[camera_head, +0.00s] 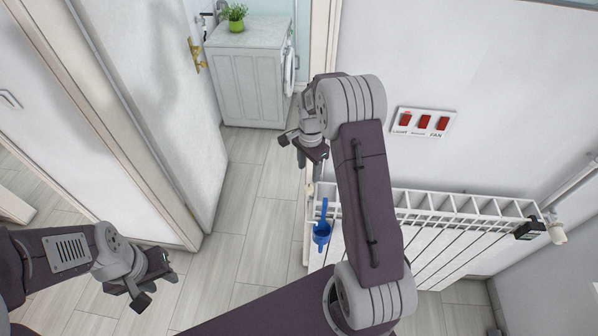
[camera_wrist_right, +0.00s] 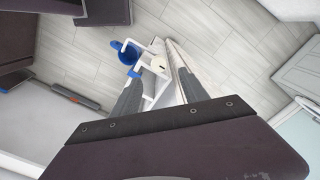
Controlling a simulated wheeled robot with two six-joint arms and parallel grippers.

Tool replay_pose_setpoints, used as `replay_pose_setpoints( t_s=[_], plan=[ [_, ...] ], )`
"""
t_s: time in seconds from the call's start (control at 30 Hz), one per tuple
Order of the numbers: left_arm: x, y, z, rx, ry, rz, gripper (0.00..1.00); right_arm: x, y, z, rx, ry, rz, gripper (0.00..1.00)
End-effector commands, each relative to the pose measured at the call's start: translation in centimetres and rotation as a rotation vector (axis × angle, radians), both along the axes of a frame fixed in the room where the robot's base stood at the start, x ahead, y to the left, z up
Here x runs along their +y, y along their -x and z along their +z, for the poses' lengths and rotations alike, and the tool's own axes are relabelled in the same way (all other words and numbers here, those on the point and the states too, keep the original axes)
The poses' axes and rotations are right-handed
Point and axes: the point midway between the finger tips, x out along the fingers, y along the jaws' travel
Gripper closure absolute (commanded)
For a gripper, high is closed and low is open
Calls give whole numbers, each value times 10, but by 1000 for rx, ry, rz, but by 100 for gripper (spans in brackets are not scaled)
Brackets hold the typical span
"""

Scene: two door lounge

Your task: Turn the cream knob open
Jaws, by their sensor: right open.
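A small cream knob (camera_head: 309,189) is at the left end of the white radiator (camera_head: 470,204) in the head view. In the right wrist view a round cream knob (camera_wrist_right: 160,65) shows beyond and between my finger tips. My right gripper (camera_head: 301,150) is open and empty, above the radiator's left end; its two grey fingers (camera_wrist_right: 160,88) are spread apart in the wrist view. It looks apart from the knob, though the exact gap cannot be told. My left gripper (camera_head: 150,286) is open and empty at the lower left, over the floor.
A cream valve head (camera_head: 557,233) is at the right end. Red switches (camera_head: 424,122) are on the wall. Floor left of the radiator is clear.

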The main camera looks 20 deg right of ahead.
Motion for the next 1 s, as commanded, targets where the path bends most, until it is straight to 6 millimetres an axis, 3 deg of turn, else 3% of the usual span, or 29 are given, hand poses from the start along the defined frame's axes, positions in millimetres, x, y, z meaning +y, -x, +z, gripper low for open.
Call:
replay_pose_setpoints(
  t_s=[0.17,0.4,0.6,0.9,1.0],
  plan=[
    [0,0,2,1,0,0,64,1,1,-12,4,-1,2,48],
    [0,0,22,0,0,0,64,1,2,-60,6,-2,3,48],
    [0,0,30,0,0,0,64,1,0,-87,0,0,3,48],
    [0,0,29,0,0,0,64,1,0,-93,-2,1,3,48],
    [0,0,29,0,0,0,64,1,0,-93,-1,1,3,76]
  ],
)
